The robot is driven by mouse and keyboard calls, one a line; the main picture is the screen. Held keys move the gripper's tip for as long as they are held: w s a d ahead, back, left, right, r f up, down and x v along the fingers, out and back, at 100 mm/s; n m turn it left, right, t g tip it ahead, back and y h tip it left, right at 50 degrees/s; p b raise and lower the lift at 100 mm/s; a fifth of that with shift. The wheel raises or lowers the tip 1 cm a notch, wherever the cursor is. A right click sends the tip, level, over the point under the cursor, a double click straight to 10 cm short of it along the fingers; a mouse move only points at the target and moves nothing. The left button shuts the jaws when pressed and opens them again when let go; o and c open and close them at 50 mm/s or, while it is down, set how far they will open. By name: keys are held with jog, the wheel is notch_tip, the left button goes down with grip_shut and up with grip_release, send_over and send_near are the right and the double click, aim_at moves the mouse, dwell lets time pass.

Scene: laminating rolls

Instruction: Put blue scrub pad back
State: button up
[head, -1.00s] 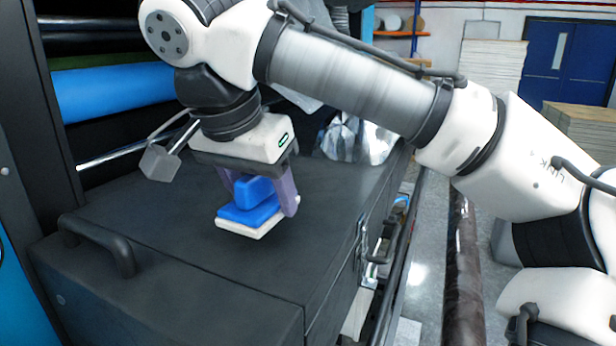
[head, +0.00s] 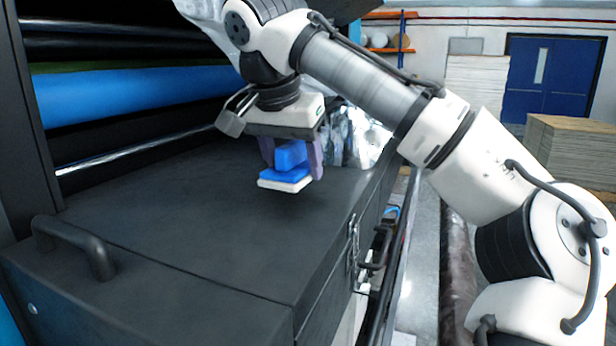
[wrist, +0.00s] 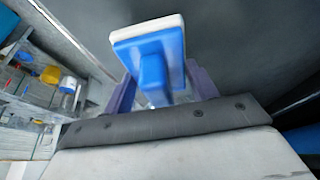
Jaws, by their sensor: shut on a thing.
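The blue scrub pad (head: 289,175) has a blue block handle on a blue plate with a white pad underneath. My gripper (head: 291,154) points down and is shut on the pad's handle, with a purple finger on each side. The pad looks held a little above the dark box top, white side down; the exact gap is hard to tell. In the wrist view the pad (wrist: 150,50) extends out beyond the fingers (wrist: 160,92), its handle between them.
The dark box top (head: 200,240) is broad and mostly clear, with a black handle (head: 75,245) at front left. Crumpled silvery film (head: 360,140) lies behind the gripper. Rollers and a blue roll (head: 130,95) are at back left. The wrist view shows a shelf with bottles (wrist: 50,75).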

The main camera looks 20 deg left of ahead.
aim_at(301, 153)
jog(key=shift+w+r+p, duration=0.2)
jog(key=shift+w+p, duration=0.25)
jog(key=shift+w, duration=0.4)
jog(key=shift+w+d, duration=0.1)
jog(key=shift+w, duration=0.55)
jog(key=shift+w+p, duration=0.65)
jog(key=shift+w, duration=0.5)
jog(key=shift+p+x, duration=0.5)
jog(key=shift+x, duration=0.7)
jog(key=shift+s+f, duration=0.25)
jog(key=shift+f, duration=0.35)
jog(key=shift+f, duration=0.3)
jog(key=o, duration=0.9)
jog(key=shift+o, duration=0.2)
jog(key=shift+d+r, duration=0.1)
